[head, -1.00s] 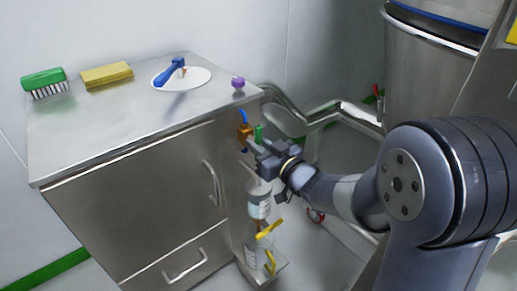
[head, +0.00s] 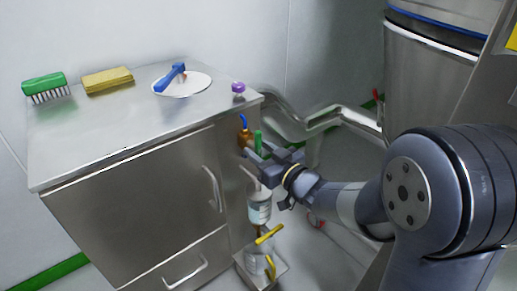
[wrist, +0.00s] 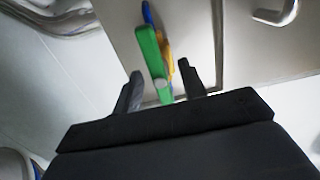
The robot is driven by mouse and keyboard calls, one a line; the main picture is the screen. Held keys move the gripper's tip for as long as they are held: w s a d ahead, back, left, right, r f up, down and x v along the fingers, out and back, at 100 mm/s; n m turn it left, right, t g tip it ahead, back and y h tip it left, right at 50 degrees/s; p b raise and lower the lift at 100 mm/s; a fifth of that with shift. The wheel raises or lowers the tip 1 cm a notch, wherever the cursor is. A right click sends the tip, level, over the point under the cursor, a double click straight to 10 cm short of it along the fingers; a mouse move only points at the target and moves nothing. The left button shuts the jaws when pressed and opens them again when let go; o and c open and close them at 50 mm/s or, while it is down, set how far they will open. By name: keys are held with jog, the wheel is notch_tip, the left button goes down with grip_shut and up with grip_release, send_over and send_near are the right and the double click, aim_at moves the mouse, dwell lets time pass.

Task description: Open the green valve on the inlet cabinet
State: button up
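The inlet cabinet (head: 130,200) is a steel cabinet at the left of the head view. On its right side is an orange-brown valve body (head: 244,137) with a small blue part on top and a green valve handle (head: 258,139). In the wrist view the green handle (wrist: 150,58) is a long lever, with its near end between the fingertips. My gripper (wrist: 160,82) is open, one finger on each side of the handle's end with gaps visible. It also shows in the head view (head: 256,158), just below the handle. Whether a finger touches the handle cannot be told.
A bottle (head: 259,208) and a yellow lever (head: 269,234) are below my gripper on the cabinet's side. A green brush (head: 44,83), yellow sponge (head: 107,79), blue-handled item on a white disc (head: 181,82) and purple-capped item (head: 238,88) stand on top. A steel pipe (head: 310,124) runs behind.

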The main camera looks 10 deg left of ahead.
jog(key=p+v, duration=0.2)
jog(key=v, duration=0.8)
jog(key=b+x, duration=0.1)
jog(key=x, duration=1)
jog(key=shift+r+b, duration=0.15)
jog(key=shift+b, duration=0.25)
jog(key=shift+s+d+m+p, duration=0.1)
jog(key=shift+m+p, duration=0.4)
jog(key=shift+m, duration=0.6)
jog(key=shift+b, duration=0.3)
